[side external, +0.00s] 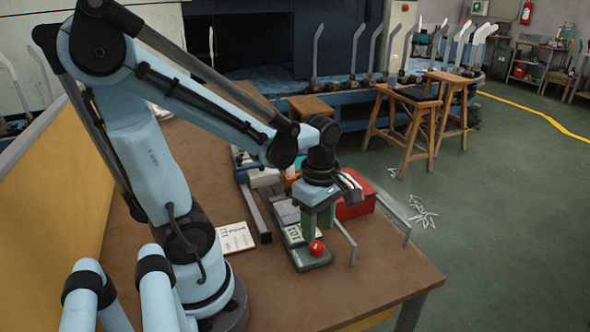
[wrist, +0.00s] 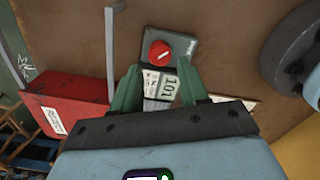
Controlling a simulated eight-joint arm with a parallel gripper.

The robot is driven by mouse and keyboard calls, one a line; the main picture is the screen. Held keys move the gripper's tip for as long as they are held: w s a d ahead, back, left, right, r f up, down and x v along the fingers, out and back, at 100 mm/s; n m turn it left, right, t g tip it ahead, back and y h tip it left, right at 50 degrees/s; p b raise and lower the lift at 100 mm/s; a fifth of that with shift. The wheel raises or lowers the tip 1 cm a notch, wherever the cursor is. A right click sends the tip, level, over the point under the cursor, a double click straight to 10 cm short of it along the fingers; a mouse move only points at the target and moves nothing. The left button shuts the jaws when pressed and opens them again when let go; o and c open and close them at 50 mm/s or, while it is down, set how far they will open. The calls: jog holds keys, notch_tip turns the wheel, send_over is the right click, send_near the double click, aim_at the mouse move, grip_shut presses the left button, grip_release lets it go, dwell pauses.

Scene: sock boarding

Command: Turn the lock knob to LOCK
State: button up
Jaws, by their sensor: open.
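The lock knob (wrist: 160,53) is round and red with a pale pointer line, on a dark grey box in the wrist view. It also shows in the side external view (side external: 316,248) near the table's front right. The lettering by the knob is too small to read. In the side external view the gripper (side external: 318,236) points down over the box, close to the knob. I cannot tell whether a finger touches it.
A red box (side external: 355,200) stands just right of the gripper, and upright grey metal bars (side external: 347,240) rise beside it. A printed card (side external: 236,238) lies on the brown table (side external: 290,305) to the left. The table front is clear.

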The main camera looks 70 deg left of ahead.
aim_at(317, 244)
jog(key=shift+f, duration=2.2)
jog(key=c, duration=0.8)
jog(key=shift+o, duration=0.2)
